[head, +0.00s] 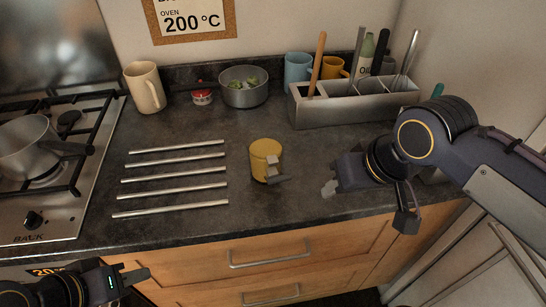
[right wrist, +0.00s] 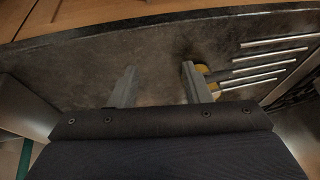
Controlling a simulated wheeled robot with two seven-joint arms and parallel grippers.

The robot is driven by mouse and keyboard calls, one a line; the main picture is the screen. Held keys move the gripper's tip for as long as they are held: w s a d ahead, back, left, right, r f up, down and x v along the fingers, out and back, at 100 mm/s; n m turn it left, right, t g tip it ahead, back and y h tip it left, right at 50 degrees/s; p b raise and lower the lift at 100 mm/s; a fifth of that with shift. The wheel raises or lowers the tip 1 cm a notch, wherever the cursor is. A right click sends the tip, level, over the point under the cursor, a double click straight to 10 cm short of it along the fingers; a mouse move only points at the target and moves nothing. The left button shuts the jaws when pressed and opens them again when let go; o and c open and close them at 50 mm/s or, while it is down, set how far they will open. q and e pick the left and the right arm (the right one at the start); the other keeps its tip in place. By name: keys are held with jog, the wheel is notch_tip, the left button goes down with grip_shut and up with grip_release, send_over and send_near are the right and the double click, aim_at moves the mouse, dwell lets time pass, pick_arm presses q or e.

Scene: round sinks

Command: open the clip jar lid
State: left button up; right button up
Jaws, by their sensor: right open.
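The clip jar (head: 263,154) is a small yellow jar standing upright on the dark counter. Its grey metal clip (head: 273,171) faces the front right, and the lid looks shut. My right gripper (head: 367,203) is open and empty, to the right of the jar and apart from it. In the right wrist view its two fingers (right wrist: 158,86) are spread with bare counter between them. A bit of yellow, probably the jar, shows behind the right-hand finger. My left gripper (head: 132,272) is at the lower left, in front of the counter and far from the jar; its finger gap is unclear.
Several metal bars (head: 172,176) lie left of the jar. Behind stand a cream mug (head: 146,88), a red-and-white tin (head: 202,97), a pot (head: 244,93) and a utensil holder (head: 340,110). A stove (head: 80,190) is at the left. Counter around the jar is clear.

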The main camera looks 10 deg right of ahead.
jog(key=w+a+r+n+h+b, duration=0.1)
jog(key=w+a+r, duration=0.2)
jog(key=w+a, duration=0.2)
jog(key=h+b, duration=0.1)
jog(key=b, duration=0.1)
send_near(273, 160)
jog(key=x, duration=0.7)
jog(key=shift+f+b, duration=0.2)
jog(key=shift+b, duration=0.1)
jog(key=shift+c, duration=0.3)
grip_shut()
